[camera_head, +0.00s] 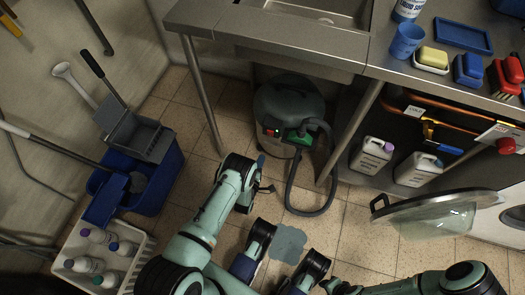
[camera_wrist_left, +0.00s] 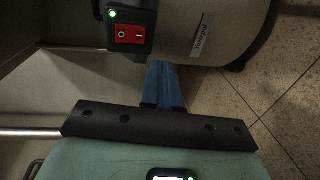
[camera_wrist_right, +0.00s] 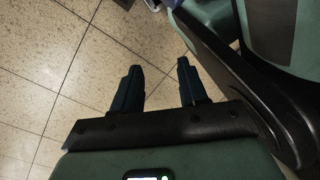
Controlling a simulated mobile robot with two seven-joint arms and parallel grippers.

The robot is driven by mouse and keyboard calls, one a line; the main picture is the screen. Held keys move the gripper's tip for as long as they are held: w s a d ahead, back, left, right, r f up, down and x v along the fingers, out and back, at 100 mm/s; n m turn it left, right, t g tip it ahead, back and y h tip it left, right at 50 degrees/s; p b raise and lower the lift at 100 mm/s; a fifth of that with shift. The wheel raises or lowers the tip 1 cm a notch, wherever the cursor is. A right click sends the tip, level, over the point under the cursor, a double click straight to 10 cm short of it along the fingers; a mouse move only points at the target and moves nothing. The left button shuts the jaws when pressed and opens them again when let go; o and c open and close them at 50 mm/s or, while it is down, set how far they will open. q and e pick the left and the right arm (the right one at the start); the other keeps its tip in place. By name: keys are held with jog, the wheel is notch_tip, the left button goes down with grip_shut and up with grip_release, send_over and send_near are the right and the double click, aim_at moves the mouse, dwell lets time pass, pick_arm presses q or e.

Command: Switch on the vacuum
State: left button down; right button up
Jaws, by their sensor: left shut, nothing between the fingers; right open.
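The vacuum (camera_head: 285,100) is a dark grey canister standing on the tiles under the sink counter, with its hose looping down to the right. In the left wrist view its pale body (camera_wrist_left: 215,30) carries a black box with a red rocker switch (camera_wrist_left: 130,34) marked O and I. A green lamp (camera_wrist_left: 113,13) above the rocker is lit. My left gripper (camera_head: 261,164) is shut and empty, close in front of the vacuum. In the left wrist view its fingertips (camera_wrist_left: 161,64) are just below and right of the switch; contact cannot be told. My right gripper (camera_wrist_right: 157,68) is open and empty over the floor.
A counter leg (camera_head: 203,100) stands left of the vacuum, another (camera_head: 357,125) to the right. A puddle (camera_head: 288,243) lies on the floor in front. A blue mop bucket (camera_head: 160,180) and a white crate (camera_head: 68,245) of bottles are at left. An open round door (camera_head: 440,212) juts out at right.

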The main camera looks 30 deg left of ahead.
pick_arm(q)
jog(key=shift+s+d+f+p, duration=0.1)
jog(key=shift+s+d+p, duration=0.05)
jog(key=shift+s, duration=0.55)
jog(key=shift+s+d+f+p, duration=0.1)
jog(key=shift+s+d, duration=0.1)
jog(key=shift+s, duration=0.5)
jog(key=shift+s+d+f+p, duration=0.1)
jog(key=shift+s+d+p, duration=0.05)
jog(key=shift+s, duration=0.55)
pick_arm(e)
jog(key=shift+w+a+r+t, duration=0.1)
jog(key=shift+w+r+t, duration=0.15)
jog(key=shift+w+r, duration=0.3)
jog(key=shift+w+a+r+t, duration=0.1)
jog(key=shift+w+r+t, duration=0.2)
jog(key=shift+w, duration=0.45)
